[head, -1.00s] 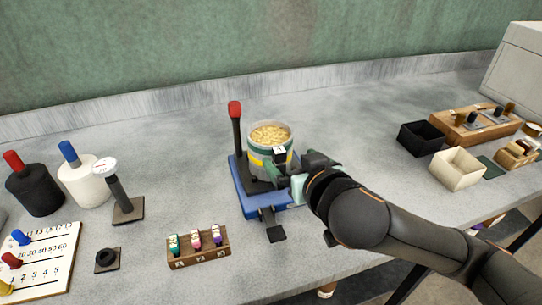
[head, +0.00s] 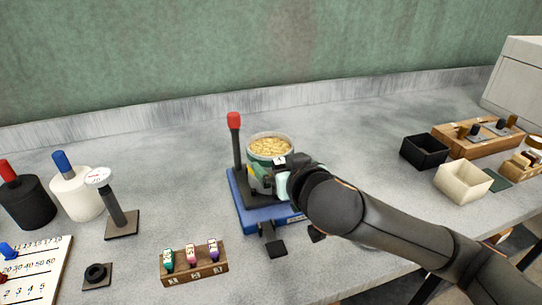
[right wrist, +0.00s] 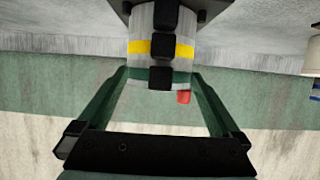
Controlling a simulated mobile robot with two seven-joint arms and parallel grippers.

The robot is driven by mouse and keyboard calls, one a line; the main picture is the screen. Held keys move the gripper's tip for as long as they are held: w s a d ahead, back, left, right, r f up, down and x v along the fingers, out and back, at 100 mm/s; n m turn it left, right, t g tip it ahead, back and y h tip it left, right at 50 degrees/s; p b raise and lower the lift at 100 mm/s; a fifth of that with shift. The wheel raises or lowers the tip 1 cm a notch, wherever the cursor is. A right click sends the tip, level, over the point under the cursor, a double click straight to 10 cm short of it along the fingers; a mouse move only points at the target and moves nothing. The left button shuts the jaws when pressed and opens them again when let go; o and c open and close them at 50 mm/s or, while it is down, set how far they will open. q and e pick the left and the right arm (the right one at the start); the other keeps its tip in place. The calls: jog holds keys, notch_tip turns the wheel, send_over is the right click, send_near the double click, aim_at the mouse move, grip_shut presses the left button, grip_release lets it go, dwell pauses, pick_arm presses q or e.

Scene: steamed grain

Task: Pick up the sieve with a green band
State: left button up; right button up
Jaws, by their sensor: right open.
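A stack of grey sieves (head: 270,137) with grain in its open top stands on a blue base (head: 246,212), beside a black post with a red top (head: 234,121). In the right wrist view, which shows the stack upside down, a dark green band marks the sieve with a green band (right wrist: 160,76), the stack's top part. A yellow band (right wrist: 143,48) lies beyond it, and black blocks (right wrist: 160,47) line the near side. My right gripper (head: 278,179) is open at the stack's near right side. Its fingers (right wrist: 160,73) lie left and right of the green-banded sieve. My left gripper is out of view.
A rack with coloured vials (head: 194,268) and a gauge on a stand (head: 120,217) are to the left. Black (head: 28,204) and white (head: 78,194) jars stand farther left. Black (head: 424,151) and cream (head: 464,181) boxes are to the right. The table behind the stack is clear.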

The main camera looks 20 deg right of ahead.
jog(key=shift+c, duration=0.2)
grip_shut()
dwell(0.5)
dwell(0.6)
